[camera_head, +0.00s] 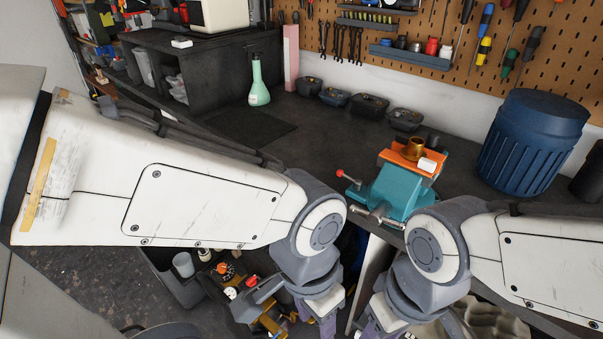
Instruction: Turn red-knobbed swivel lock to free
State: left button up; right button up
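A teal bench vise (395,190) stands at the front edge of the dark workbench, right of centre. A thin lever with a red knob (340,173) sticks out from its left side, pointing up and left. The vise has an orange top (396,158), with a brass-coloured cylinder (413,148) and a small white piece (427,165) on it. Both my arms bend down in front of the bench, below the vise and apart from the lever. Their fingertips are beyond the bottom edge of the picture, so both grippers are hidden.
A blue ribbed bin (532,143) stands right of the vise. Several small dark trays (368,104) line the wall. A green bottle (259,85) stands at the back left. The bench top (310,150) left of the vise is clear. Below lies a cluttered crate (185,285).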

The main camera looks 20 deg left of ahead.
aim_at(358, 183)
jog(key=z, duration=0.4)
jog(key=k, duration=1.1)
jog(key=u, duration=0.65)
jog(key=i, duration=1.2)
